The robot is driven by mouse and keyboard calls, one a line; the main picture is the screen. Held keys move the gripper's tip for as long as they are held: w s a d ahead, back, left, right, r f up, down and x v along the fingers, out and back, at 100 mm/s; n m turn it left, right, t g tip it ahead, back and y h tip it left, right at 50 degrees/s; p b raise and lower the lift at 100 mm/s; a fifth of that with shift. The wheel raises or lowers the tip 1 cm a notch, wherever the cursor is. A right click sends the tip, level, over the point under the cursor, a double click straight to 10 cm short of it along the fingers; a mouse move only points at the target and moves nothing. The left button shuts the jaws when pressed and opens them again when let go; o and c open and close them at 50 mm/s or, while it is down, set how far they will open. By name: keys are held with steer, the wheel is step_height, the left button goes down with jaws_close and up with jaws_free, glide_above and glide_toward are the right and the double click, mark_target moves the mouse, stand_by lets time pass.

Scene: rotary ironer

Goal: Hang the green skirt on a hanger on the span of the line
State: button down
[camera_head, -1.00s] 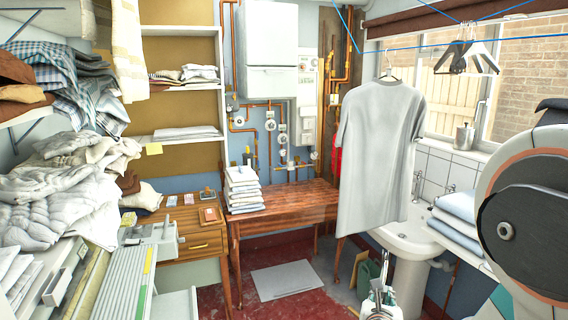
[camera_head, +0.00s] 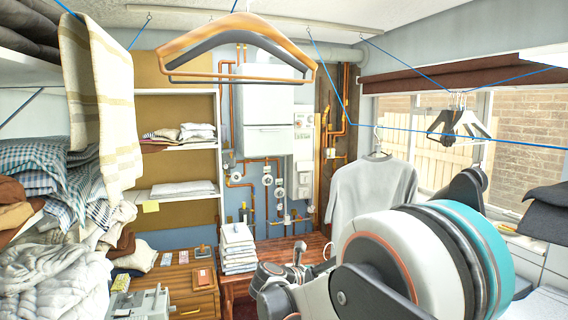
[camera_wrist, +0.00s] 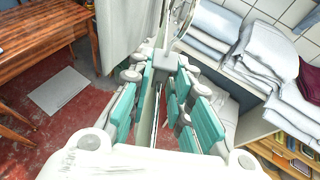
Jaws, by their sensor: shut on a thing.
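In the wrist view my gripper (camera_wrist: 162,92) has its teal-padded fingers close together around a thin, pale grey-green strip (camera_wrist: 149,108), seen nearly edge-on. I cannot tell whether this is the green skirt or part of its hanger. No spread-out green skirt shows. In the head view my arm fills the lower right, and the gripper's fingers cannot be made out. The blue line (camera_head: 455,133) runs across the room at the right. A wooden hanger (camera_head: 190,43) and a dark hanger (camera_head: 240,37) hang empty, close at the top.
A grey shirt (camera_head: 370,190) hangs below the line. Several dark and white hangers (camera_head: 460,122) are bunched near the window. A striped cloth (camera_head: 100,105) hangs at left. Folded white linen (camera_wrist: 215,25) lies beside my gripper. A stretch of line between shirt and bunched hangers looks free.

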steer(key=a+r+m+g+h+p, duration=0.1)
steer(key=a+r+p, duration=0.3)
steer(key=r, duration=0.7)
steer(key=s+a+r+m+g+h+p, duration=0.1)
steer(key=a+r+p, duration=0.3)
steer(key=r, duration=0.8)
steer(key=a+r+m+g+p, duration=0.3)
steer(key=r+p, duration=0.4)
steer(key=r, duration=0.4)
steer(key=shift+s+a+r+h, duration=0.35)
steer(key=shift+s+a+h, duration=0.05)
steer(key=shift+a, duration=0.15)
steer(key=shift+d, duration=0.1)
steer(key=w+d, duration=0.4)
steer(key=d, duration=0.6)
steer(key=w+d, duration=0.3)
steer(key=d, duration=0.8)
steer(key=w+d, duration=0.4)
steer(key=d, duration=0.6)
steer(key=shift+w+d, duration=0.3)
steer(key=shift+d, duration=0.05)
steer(key=shift+f, duration=0.1)
